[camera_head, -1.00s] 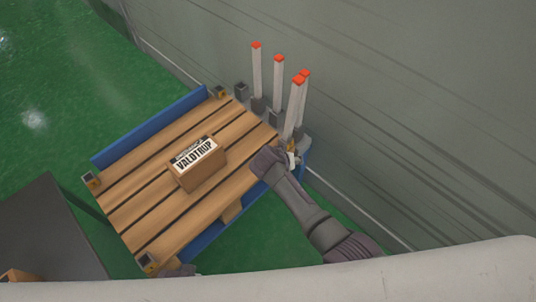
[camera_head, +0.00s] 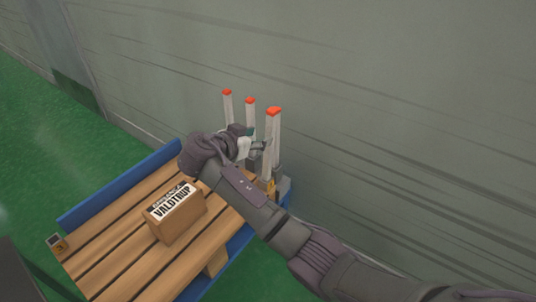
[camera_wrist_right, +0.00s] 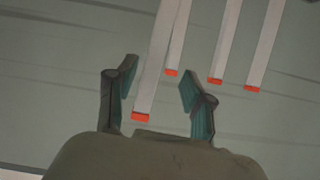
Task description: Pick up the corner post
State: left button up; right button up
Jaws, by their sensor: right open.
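Several white corner posts with orange-red tops stand upright in dark holders by the wall; the nearest corner post (camera_head: 272,128) is at the right of the group. My right gripper (camera_head: 259,139) is open beside this post, at its upper part. In the right wrist view, the open fingers of my right gripper (camera_wrist_right: 158,76) are on either side of the nearest post (camera_wrist_right: 153,75), whose orange end is close to the palm. I cannot tell whether a finger touches it. The other posts (camera_wrist_right: 225,45) are to the right there. My left gripper is not in view.
A wooden pallet (camera_head: 110,240) with a blue side rail (camera_head: 120,188) lies left of the posts. A cardboard box (camera_head: 178,222) labelled VALDTRUP sits on it. The grey wall (camera_head: 400,120) is close behind the posts. Green floor is open at the left.

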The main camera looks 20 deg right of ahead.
aim_at(268, 134)
jog(key=x, duration=0.5)
jog(key=shift+s+d+r, duration=0.15)
jog(key=shift+s+d, duration=0.15)
jog(key=shift+d, duration=0.05)
jog(key=shift+w+d, duration=0.1)
jog(key=shift+w, duration=0.05)
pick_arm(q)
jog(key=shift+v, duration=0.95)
pick_arm(e)
grip_shut()
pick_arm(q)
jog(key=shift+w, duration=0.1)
